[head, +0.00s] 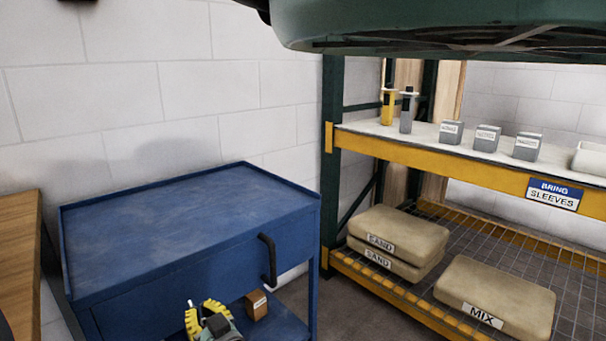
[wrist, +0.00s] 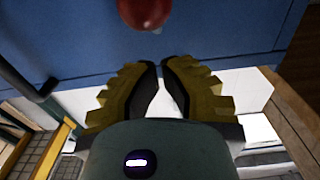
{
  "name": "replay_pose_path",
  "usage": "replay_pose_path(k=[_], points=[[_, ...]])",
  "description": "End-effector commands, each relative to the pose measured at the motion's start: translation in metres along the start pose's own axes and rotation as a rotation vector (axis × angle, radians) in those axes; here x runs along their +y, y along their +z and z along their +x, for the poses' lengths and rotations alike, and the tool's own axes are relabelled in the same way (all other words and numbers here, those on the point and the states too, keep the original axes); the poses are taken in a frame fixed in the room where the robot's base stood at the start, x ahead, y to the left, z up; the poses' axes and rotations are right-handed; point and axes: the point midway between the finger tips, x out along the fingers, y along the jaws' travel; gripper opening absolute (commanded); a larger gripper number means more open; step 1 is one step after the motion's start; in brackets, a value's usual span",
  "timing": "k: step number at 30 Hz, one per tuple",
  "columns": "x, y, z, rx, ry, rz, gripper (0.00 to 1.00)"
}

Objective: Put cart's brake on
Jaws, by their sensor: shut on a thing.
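The blue cart (head: 190,215) stands against the wall in the head view, and its blue side fills the top of the wrist view (wrist: 220,35). A red round knob (wrist: 145,12), which looks like the end of the brake lever, shows at the top of the wrist view, just beyond my fingertips. My gripper (head: 208,306) is low in front of the cart. In the wrist view its yellow ridged fingers (wrist: 160,68) are drawn together, shut on what seems to be the lever. The gripped part itself is hidden or too dark to make out.
The cart has a black handle (head: 267,260) and a small brown box (head: 256,304) on its lower shelf. A yellow and green rack (head: 440,155) with sandbags stands at the right. A wooden surface (head: 20,235) is at the left edge. Some floor shows between cart and rack.

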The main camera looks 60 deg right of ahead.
Motion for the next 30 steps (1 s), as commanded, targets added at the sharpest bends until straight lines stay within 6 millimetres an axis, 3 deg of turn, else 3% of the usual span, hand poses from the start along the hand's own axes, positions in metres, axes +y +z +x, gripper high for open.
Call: replay_pose_path(k=[16, 30], points=[[0.001, -0.015, -0.025, 0.001, 0.001, 0.000, 0.00], [0.001, -0.015, -0.086, 0.001, 0.002, -0.001, 0.00]])
